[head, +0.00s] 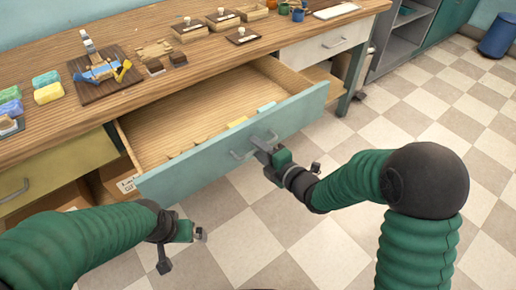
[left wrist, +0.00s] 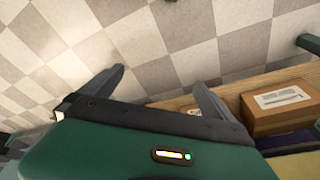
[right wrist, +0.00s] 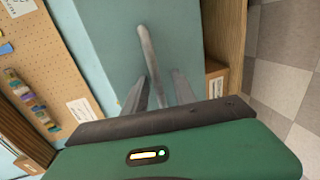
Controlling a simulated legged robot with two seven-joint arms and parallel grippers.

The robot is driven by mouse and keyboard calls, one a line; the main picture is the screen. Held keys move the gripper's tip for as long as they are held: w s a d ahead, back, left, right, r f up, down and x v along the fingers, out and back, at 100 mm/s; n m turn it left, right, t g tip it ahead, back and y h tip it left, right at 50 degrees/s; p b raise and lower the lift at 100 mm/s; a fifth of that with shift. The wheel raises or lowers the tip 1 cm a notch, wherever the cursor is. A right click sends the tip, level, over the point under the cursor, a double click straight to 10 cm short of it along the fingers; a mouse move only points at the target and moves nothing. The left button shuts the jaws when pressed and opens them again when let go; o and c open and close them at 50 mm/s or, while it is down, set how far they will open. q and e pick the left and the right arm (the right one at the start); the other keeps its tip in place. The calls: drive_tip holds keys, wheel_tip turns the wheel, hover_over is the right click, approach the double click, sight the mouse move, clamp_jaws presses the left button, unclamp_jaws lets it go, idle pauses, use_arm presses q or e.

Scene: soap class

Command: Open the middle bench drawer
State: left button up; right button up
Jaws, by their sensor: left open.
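The middle bench drawer is pulled out, its blue-green front (head: 215,160) well clear of the bench and its wooden inside showing. Its grey metal handle (head: 240,153) is on the front; the bar also shows in the right wrist view (right wrist: 147,50). My right gripper (head: 264,148) is at the right end of the handle, and in the right wrist view its fingers (right wrist: 162,92) close around the bar. My left gripper (head: 183,250) is open and empty, below and in front of the drawer; its spread fingers show in the left wrist view (left wrist: 155,92).
The wooden bench top (head: 150,20) holds soap bars (head: 48,93), a dark board (head: 100,75) and small trays (head: 190,30). A yellow drawer (head: 55,170) is at left and a white drawer (head: 325,45) at right, both shut. Tiled floor (head: 400,110) is clear in front.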

drive_tip(key=p+v, duration=1.5)
drive_tip(key=v, duration=0.2)
drive_tip(key=shift+w, duration=0.1)
